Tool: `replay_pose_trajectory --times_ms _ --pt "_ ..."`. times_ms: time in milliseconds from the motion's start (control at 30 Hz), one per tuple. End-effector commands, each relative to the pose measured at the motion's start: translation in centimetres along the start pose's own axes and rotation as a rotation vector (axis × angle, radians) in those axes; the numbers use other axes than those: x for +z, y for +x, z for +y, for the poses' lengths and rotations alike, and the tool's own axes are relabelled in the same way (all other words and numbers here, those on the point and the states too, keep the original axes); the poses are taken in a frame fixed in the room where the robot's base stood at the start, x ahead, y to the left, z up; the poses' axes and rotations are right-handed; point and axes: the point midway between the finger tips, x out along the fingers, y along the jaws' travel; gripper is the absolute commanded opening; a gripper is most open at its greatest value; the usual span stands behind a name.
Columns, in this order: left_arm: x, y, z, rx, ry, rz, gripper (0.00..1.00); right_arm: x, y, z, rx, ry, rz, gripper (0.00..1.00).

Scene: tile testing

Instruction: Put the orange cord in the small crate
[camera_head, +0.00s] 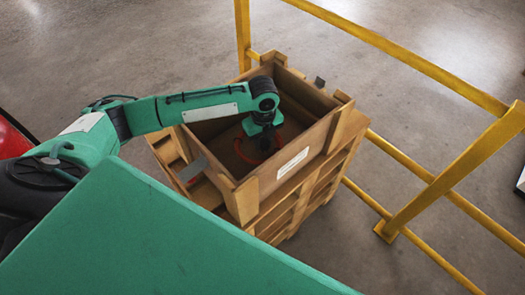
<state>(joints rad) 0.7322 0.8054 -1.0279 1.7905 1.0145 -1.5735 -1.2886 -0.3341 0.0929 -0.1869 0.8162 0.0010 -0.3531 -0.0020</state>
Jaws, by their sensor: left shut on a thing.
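The small wooden crate (292,165) with a white label stands in the middle of the head view, its top open. My left arm comes in from the left, and my left gripper (264,143) points down inside the crate. It is shut on the orange cord (240,150), which shows as a reddish-orange curve around the gripper. The cord is within the crate walls; I cannot tell if it touches the floor of the crate. The fingertips are dark and partly hidden by the wrist. My right gripper is not in view.
The crate sits on stacked wooden pallets (300,205). Yellow guard rails (400,65) run behind and to the right of it. A grey flat piece (192,169) lies at the crate's left side. Bare concrete floor (140,45) is open at the back left.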

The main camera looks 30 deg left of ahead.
Motion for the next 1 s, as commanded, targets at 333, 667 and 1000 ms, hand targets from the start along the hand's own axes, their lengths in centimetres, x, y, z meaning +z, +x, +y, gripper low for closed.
replay_pose_trajectory --times_ms 333,667,1000 --pt "0.0 3.3 0.0 0.000 -0.001 -0.001 0.00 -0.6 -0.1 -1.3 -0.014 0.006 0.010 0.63" --pt "0.1 6.4 -0.1 -0.002 0.000 -0.002 0.00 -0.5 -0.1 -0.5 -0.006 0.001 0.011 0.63" --pt "0.0 6.6 0.0 -0.001 0.000 -0.001 0.45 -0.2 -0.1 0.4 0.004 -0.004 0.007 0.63"
